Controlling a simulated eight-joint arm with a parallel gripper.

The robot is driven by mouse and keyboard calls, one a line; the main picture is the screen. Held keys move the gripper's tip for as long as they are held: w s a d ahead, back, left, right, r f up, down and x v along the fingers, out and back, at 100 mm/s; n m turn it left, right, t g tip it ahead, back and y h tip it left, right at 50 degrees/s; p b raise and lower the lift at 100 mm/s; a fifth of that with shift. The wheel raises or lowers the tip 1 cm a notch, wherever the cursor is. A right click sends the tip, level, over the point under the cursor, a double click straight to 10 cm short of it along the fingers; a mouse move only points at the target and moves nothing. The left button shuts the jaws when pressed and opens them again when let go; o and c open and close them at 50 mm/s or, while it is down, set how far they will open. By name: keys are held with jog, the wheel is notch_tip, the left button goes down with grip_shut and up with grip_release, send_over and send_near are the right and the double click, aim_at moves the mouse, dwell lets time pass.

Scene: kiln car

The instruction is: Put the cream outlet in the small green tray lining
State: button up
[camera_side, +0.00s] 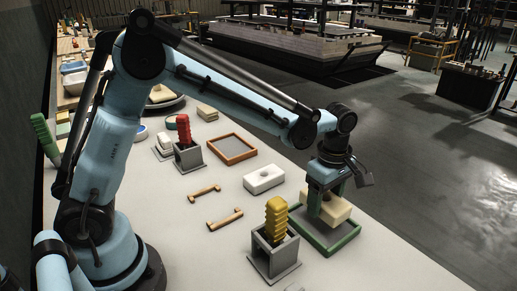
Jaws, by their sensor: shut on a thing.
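My gripper (328,200) points down at the right side of the table, shut on the cream outlet (338,211). The cream outlet is a pale yellowish block, partly hidden by the gripper fingers. It is over the small green tray lining (325,250), a green-rimmed square with a grey floor. I cannot tell whether the block touches the tray floor or hangs a little above it. Part of the tray's back rim is hidden behind the block and gripper.
A grey holder (273,259) with a yellow ribbed piece (276,219) stands close to the tray's left. A white block (264,179), an orange-rimmed tray (232,149), two tan handles (225,219) and another holder with a red piece (184,130) lie farther back. The table's right edge is near the tray.

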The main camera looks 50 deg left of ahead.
aim_at(323, 211)
jog(key=shift+f, duration=1.85)
jog(key=shift+f, duration=0.1)
jog(key=o, duration=1.1)
notch_tip(323, 211, up, 12)
jog(key=s+a+m+t, duration=0.2)
jog(key=s+a+m, duration=0.1)
jog(key=m, duration=0.3)
jog(key=s+a+m+t, duration=0.2)
jog(key=s+a+m, duration=0.2)
jog(key=s+m, duration=0.2)
jog(key=s+a+m+t, duration=0.3)
jog(key=s+m, duration=0.1)
jog(key=m, duration=0.2)
jog(key=shift+s+a, duration=0.2)
jog(key=shift+s, duration=0.1)
